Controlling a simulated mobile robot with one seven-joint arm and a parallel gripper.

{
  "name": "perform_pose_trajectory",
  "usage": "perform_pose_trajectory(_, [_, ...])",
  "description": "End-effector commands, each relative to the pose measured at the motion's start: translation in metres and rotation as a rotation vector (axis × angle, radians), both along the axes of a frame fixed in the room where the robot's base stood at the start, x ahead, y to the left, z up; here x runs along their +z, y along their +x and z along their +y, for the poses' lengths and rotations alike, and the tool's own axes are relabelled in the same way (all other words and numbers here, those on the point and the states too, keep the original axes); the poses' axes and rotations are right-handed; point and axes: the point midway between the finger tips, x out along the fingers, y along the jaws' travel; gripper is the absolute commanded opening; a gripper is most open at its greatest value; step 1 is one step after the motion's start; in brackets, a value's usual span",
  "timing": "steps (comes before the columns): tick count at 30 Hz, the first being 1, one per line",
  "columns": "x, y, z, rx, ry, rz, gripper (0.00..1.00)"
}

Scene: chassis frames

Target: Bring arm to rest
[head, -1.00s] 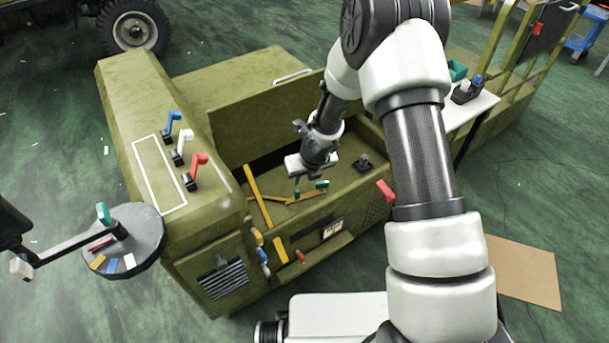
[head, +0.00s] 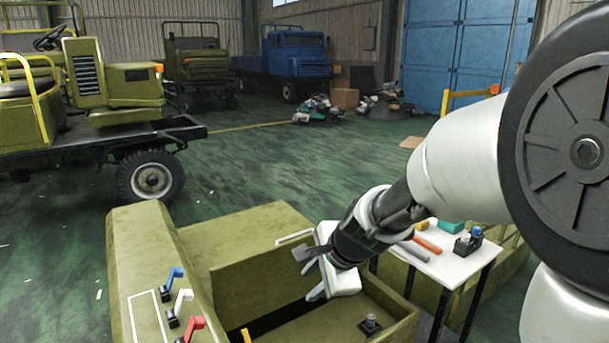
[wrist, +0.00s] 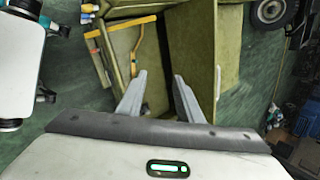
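My gripper (head: 306,274) is at the end of my raised arm, above the open compartment of the olive-green chassis (head: 235,235). In the wrist view its two grey fingers (wrist: 157,92) stand apart with nothing between them. The chassis compartment (wrist: 135,50) lies below and beyond the fingers. Nothing touches the fingers that I can see.
Blue, white and red levers (head: 174,275) stand on the chassis at the left. A small white table (head: 440,262) with tools and a black holder stands right of the gripper. Parked trucks (head: 195,62) stand at the back. Green floor (head: 250,160) between is clear.

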Motion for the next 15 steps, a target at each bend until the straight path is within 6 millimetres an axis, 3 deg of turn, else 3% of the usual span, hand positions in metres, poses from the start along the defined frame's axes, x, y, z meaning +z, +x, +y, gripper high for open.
perform_pose_trajectory(1, [0.025, -0.021, -0.009, 0.118, -0.075, -0.056, 0.33])
perform_pose_trajectory(6, [0.068, -0.093, -0.043, 0.507, -0.359, -0.176, 0.33])
perform_pose_trajectory(15, [0.091, -0.178, -0.094, 0.907, -0.715, -0.233, 0.33])
